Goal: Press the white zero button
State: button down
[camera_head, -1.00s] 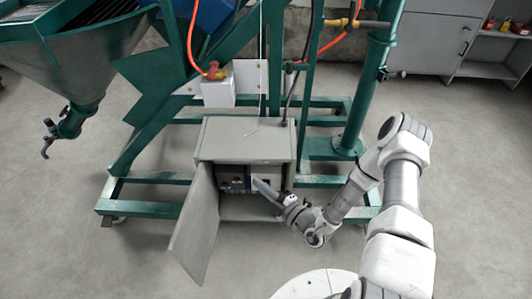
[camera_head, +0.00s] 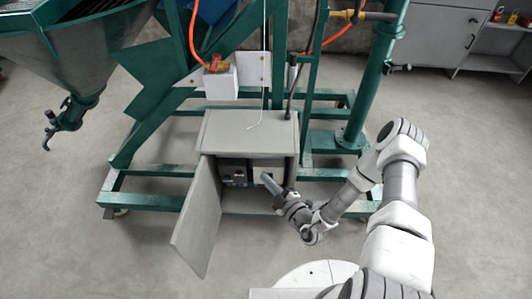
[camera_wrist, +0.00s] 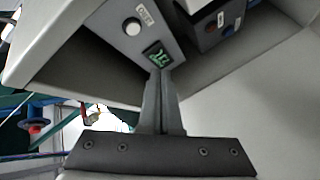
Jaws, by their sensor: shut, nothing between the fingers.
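In the wrist view a round white button (camera_wrist: 132,27) sits on a grey panel, with a small label beside it that I cannot read clearly. Just below and right of it is a small green-lit display (camera_wrist: 158,54). My gripper (camera_wrist: 162,73) is shut and empty, its fingertips just below the display in the picture, apart from the white button. In the head view my gripper (camera_head: 267,180) points into the open grey cabinet (camera_head: 248,133), in front of the devices at its right side. The white button cannot be made out there.
The cabinet door (camera_head: 198,222) hangs open on the left. In the wrist view a dark box with a red and a blue button (camera_wrist: 222,20) stands beside the panel. Green frame bars (camera_head: 150,200) surround the cabinet.

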jog(key=w+b, duration=0.1)
jog(key=w, duration=0.6)
jog(key=shift+b, duration=0.3)
jog(key=shift+d, duration=0.1)
dwell(1.6)
jog(key=shift+w, duration=0.4)
